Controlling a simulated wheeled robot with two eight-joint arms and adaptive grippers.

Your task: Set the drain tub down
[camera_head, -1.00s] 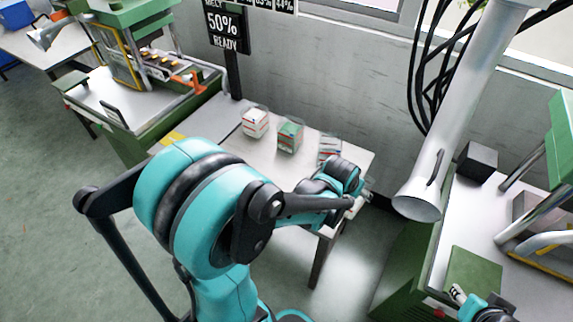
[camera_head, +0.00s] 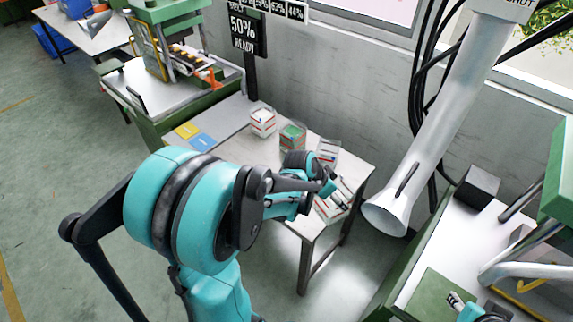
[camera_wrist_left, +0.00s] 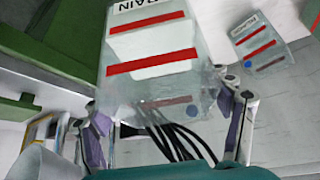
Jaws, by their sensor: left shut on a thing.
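The drain tub (camera_wrist_left: 150,55) is a clear box with red stripes and a label reading "RAIN" in the left wrist view. It sits between the fingers of my left gripper (camera_wrist_left: 162,112), which is shut on it. In the head view my left gripper (camera_head: 326,190) is over the right end of the small table (camera_head: 235,148). The tub shows there as a white and red box (camera_head: 334,207), partly hidden by the gripper. I cannot tell whether it touches the tabletop. My right gripper (camera_head: 456,301) is partly visible at the lower right; its finger opening is unclear.
Several similar tubs stand along the table's back: a white-red one (camera_head: 262,122), a green one (camera_head: 292,137) and another (camera_head: 327,151) close to my left gripper. A white funnel-ended duct (camera_head: 392,210) hangs right of the table. A green machine bench (camera_head: 425,285) is at right.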

